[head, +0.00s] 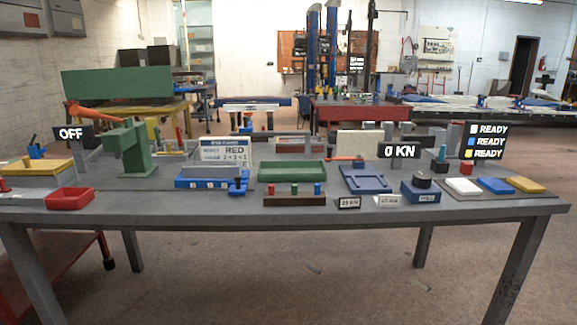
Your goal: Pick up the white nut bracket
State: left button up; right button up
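I cannot pick out a white nut bracket for certain at this size. A white flat block (464,186) lies at the right end of the grey bench, left of a blue flat block (495,185) and a yellow flat block (526,184). Whether the white block is the bracket or a pad, I cannot tell. Neither of my grippers is in view, and nothing shows a hold on any object.
The grey bench (330,212) carries a green press (125,150), a red tray (70,198), a green tray (292,171), a blue tray (366,179) and a READY sign (486,141). A black-knobbed blue box (420,192) stands left of the white block.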

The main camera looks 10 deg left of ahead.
aim_at(382, 201)
jog(key=z, duration=0.25)
jog(key=i, duration=0.8)
jog(key=u, duration=1.2)
